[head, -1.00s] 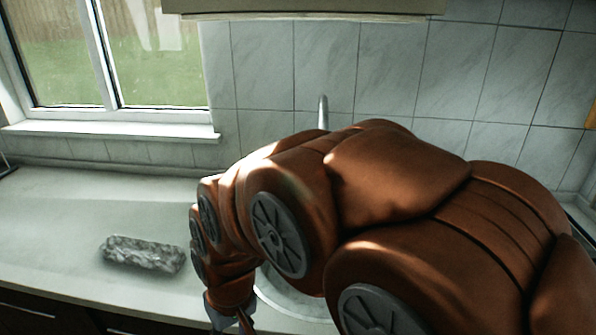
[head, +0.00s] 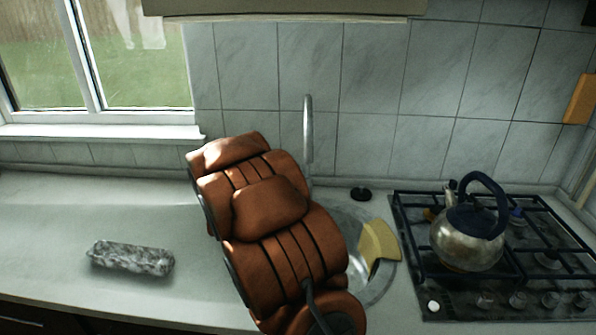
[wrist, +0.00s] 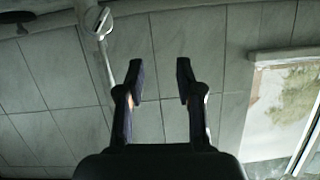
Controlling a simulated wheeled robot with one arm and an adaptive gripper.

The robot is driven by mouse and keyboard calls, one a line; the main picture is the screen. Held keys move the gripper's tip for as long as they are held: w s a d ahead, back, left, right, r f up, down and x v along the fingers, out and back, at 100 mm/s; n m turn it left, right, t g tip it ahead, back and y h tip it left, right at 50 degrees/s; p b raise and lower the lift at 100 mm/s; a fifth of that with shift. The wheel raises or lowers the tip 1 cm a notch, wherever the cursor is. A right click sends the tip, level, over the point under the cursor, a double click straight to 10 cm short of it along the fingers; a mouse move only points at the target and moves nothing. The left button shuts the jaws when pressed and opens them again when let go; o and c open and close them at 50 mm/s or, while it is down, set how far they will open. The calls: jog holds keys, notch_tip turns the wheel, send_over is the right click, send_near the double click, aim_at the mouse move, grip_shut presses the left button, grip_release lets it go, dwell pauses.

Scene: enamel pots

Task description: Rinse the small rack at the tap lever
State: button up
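My gripper (wrist: 159,72) is open and empty in the wrist view, its two dark fingers apart with only wall tiles between them. In the head view my own arm hides it. The tap (head: 308,140) rises behind the round sink (head: 378,287), partly covered by my arm. A shiny tap part also shows left of the fingers in the wrist view (wrist: 103,38), apart from them. I cannot make out a separate lever. No thing that I can clearly tell as the small rack shows. A yellow, dark-edged piece (head: 378,243) is at the sink's right side.
A grey mottled block (head: 131,258) lies on the left worktop (head: 60,215). A metal kettle (head: 466,238) stands on the gas hob (head: 432,284) at right. The worktop around the block is clear.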

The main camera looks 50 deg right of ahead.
jog(key=shift+d+r+m+g+h+p, duration=0.25)
jog(key=shift+d+h+p, duration=0.45)
jog(key=shift+d, duration=1.95)
jog(key=shift+d+r+m+g+h+p, duration=0.15)
jog(key=shift+d+r+m+h+p, duration=0.25)
jog(key=shift+d+h, duration=1.45)
jog(key=shift+d+r+m+g+h+p, duration=0.1)
jog(key=shift+d+r+m+g+p, duration=0.25)
jog(key=shift+d, duration=3.1)
grip_shut()
